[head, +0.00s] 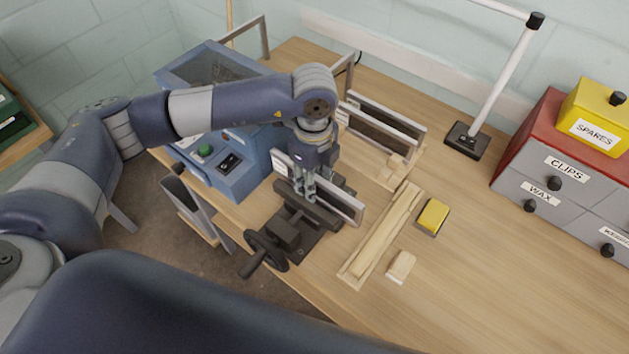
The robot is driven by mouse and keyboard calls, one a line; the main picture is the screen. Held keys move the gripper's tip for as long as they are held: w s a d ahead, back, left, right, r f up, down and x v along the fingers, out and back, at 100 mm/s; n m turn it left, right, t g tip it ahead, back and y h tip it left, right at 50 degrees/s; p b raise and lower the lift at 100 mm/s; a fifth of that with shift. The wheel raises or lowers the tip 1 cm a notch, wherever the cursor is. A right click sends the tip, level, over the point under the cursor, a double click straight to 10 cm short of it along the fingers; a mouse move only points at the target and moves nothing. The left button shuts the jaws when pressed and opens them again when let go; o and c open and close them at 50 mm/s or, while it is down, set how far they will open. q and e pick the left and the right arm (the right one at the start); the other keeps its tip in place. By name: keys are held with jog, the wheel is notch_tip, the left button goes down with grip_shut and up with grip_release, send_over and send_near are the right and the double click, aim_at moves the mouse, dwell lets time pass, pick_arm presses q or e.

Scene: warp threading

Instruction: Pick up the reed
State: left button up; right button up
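A reed (341,205), a long flat piece with pale metal edges, stands on its long edge at the dark vise (285,235) near the table's front edge. My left gripper (304,195) points down at the left part of this reed, over the vise. A similar framed piece (384,124) stands farther back in a wooden holder (392,172). My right gripper is not in view.
A blue machine (228,165) with a green button stands left of the vise. A long wooden tray (352,278), a yellow block (433,216) and a pale block (401,266) lie to the right. Grey drawers (575,190) and a lamp stand (467,140) stand behind. The right foreground is clear.

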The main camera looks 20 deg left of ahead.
pick_arm(q)
jog(key=shift+f, duration=0.2)
jog(key=shift+d+r, duration=0.1)
grip_shut()
